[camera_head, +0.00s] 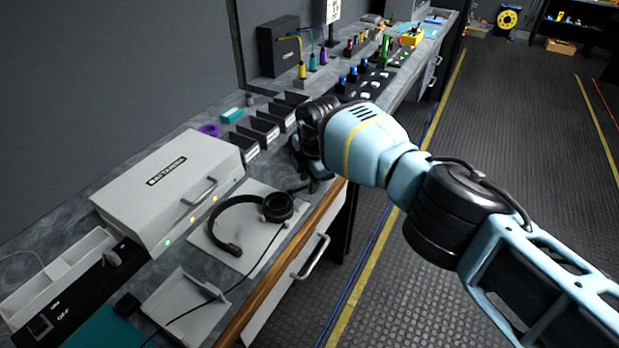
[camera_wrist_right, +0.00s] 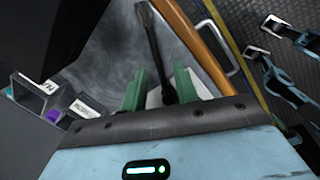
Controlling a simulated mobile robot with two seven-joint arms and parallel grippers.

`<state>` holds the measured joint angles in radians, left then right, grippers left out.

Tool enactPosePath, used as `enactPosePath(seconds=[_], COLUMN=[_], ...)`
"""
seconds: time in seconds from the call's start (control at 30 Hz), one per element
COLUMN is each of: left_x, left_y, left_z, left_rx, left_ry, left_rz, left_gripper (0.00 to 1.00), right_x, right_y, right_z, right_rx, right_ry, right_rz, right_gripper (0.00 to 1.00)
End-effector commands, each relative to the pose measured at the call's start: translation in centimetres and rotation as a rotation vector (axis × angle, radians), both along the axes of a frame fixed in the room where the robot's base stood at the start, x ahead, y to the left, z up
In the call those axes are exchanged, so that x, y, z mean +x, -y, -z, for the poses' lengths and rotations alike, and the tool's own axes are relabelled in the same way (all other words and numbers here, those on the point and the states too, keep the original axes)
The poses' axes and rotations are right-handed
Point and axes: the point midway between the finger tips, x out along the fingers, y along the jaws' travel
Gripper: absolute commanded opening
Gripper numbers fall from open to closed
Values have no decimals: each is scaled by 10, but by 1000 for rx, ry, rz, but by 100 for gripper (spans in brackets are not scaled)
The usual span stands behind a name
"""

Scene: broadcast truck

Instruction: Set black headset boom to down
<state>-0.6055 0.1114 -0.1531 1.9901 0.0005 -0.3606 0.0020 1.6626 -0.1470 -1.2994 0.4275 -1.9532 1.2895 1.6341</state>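The black headset (camera_head: 240,200) lies on a light grey mat (camera_head: 207,240), headband towards the left and one round earcup (camera_head: 278,207) at the right. A thin black boom leaves that earcup towards my right gripper (camera_head: 312,184). In the right wrist view a black stick, apparently the boom (camera_wrist_right: 154,45), runs between the green fingers of my right gripper (camera_wrist_right: 161,88). The fingers stand apart, with gaps visible beside the stick. The boom's far end is partly hidden by the gripper in the head view. My left gripper is not in view.
A white case (camera_head: 165,190) with a handle and lights stands just behind the mat. Black card holders (camera_head: 265,128) line the bench beyond it. A wooden bench edge (camera_head: 290,262) runs along the front, above a drawer handle (camera_head: 312,258). A cable crosses the mat.

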Motion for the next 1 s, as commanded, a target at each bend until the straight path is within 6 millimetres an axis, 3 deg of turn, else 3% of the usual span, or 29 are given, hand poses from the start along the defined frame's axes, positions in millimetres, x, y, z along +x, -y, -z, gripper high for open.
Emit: enactPosePath(seconds=[0.27,0.5,0.7,1.0], left_x=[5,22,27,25], left_y=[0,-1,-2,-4], left_z=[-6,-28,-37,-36], left_rx=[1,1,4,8], left_ry=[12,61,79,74], left_rz=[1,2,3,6], left_gripper=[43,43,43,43], right_x=[-1,-6,-11,-13], right_y=[2,5,7,7], right_z=[-10,-52,-73,-76], right_rx=[-2,-1,0,0], right_ry=[3,10,6,-1], right_rz=[1,-1,1,0], right_gripper=[30,30,30,30])
